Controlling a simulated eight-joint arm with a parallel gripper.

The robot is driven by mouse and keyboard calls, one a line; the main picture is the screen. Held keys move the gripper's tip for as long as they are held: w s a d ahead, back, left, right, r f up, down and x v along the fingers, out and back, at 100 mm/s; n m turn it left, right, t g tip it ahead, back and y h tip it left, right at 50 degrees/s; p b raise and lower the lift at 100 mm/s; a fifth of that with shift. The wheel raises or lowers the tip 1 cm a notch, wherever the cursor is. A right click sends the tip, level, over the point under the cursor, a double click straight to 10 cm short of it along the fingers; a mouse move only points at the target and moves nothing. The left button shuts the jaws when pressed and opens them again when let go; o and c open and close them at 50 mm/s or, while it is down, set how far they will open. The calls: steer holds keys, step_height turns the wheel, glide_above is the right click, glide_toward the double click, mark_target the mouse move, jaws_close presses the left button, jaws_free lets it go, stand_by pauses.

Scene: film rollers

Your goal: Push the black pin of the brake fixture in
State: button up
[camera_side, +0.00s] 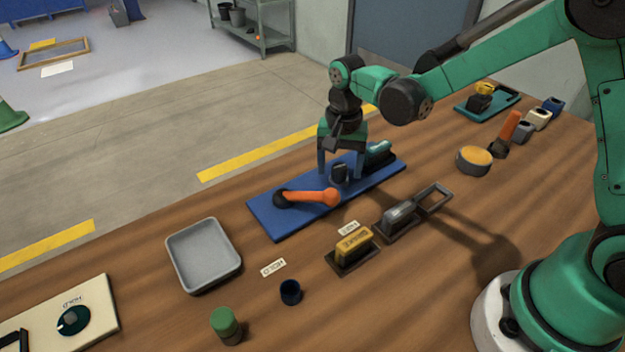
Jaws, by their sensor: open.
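A yellow block on a dark base (354,248), with lettering that may read BRAKE, stands on the wooden table in front of the blue board (262,212). I cannot make out a black pin on it for certain. My gripper (341,172) is over the blue board, pointing down, with its fingers apart. A short dark cylinder (339,174) on the board shows between the fingers; I cannot tell whether they touch it.
A grey block on a dark base (399,214) is beside the yellow one. A grey tray (204,255), a dark cup (290,292) and a green cylinder (225,324) stand at front left. A round orange-topped tin (474,160) is at right.

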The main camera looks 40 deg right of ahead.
mark_target(342, 167)
steer(key=shift+r, duration=2.8)
steer(key=shift+s+r, duration=0.2)
steer(key=shift+r, duration=0.05)
steer(key=s+d+r+n+t, duration=0.2)
steer(key=s+r+n+t, duration=0.2)
steer(key=s+n+t, duration=0.3)
steer(key=shift+s+d+r+n, duration=0.3)
steer(key=shift+s+n, duration=0.7)
steer(key=shift+s, duration=0.2)
